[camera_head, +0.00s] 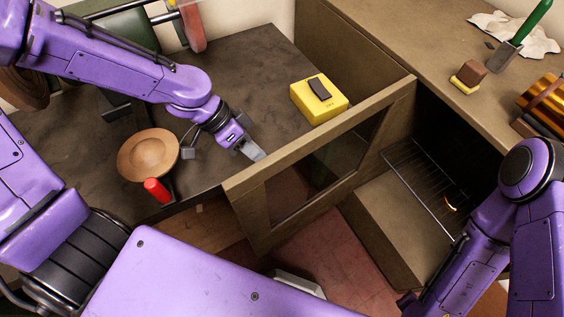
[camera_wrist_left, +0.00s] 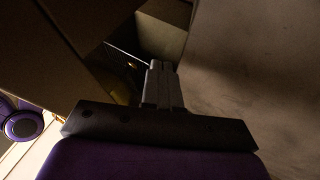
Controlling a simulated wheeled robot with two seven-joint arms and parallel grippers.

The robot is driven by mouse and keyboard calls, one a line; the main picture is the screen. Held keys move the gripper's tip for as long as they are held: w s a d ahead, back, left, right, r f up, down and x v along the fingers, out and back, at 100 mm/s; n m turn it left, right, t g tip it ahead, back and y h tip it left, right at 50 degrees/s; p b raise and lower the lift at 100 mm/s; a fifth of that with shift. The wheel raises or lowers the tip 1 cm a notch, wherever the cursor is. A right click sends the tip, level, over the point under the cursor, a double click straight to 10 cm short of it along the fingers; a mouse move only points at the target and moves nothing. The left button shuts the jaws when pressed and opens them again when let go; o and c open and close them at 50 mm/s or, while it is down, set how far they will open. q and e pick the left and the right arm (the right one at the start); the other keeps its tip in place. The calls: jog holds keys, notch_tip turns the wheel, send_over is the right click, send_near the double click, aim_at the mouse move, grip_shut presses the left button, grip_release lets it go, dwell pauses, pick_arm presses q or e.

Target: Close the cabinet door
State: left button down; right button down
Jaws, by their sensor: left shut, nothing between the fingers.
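The cabinet door (camera_head: 240,192), a brown wooden frame with a glass pane, stands swung open from the cabinet (camera_head: 345,50). Its hinge side is at the cabinet front. Beyond it the dark cabinet opening shows a wire rack (camera_head: 425,175). My left gripper (camera_head: 254,152) is shut and empty, on the dark table side of the door, close to its top edge. I cannot tell if it touches the door. In the left wrist view its closed fingers (camera_wrist_left: 162,84) point ahead between dark brown panels and a pale surface. My right arm is at lower right; its gripper is not visible.
A yellow box (camera_head: 318,103) sits on the dark table (camera_head: 245,65) by the cabinet wall. A wooden bowl (camera_head: 148,155) and a red cylinder (camera_head: 157,190) are at left. A green-handled tool (camera_head: 520,35), cloth and small blocks lie on the cabinet top.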

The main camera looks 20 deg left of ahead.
pick_arm(q)
jog(key=b+x, duration=0.1)
jog(key=x, duration=0.8)
jog(key=shift+d, duration=0.2)
jog(key=shift+w+r, duration=0.1)
jog(key=shift+w, duration=0.1)
